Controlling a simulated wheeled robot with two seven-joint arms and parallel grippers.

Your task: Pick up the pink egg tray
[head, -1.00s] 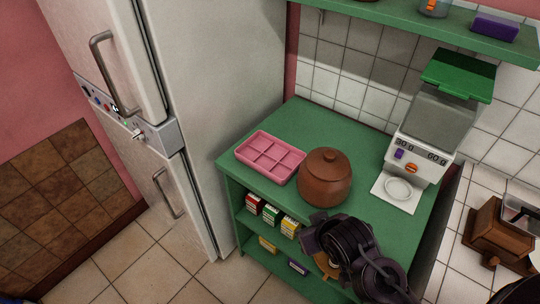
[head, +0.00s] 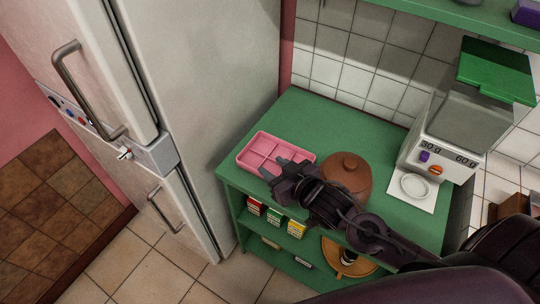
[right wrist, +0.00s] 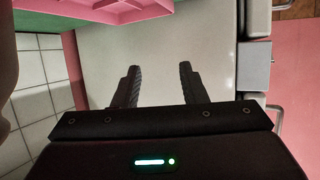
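The pink egg tray (head: 250,146), a shallow tray with several square compartments, lies on the green shelf top near its left end. My right gripper (head: 276,167) reaches in from the lower right, its fingers at the tray's near right side and covering part of it in the head view. In the right wrist view the gripper (right wrist: 158,82) is open with nothing between its fingers. The tray (right wrist: 110,8) shows there at the top left, apart from the fingers. My left gripper is not in view.
A brown lidded pot (head: 347,174) stands right of the tray, partly behind my right arm. A scale with a green top (head: 462,125) stands farther right. Small boxes (head: 274,216) sit on the shelf below. A fridge (head: 215,70) stands close on the left.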

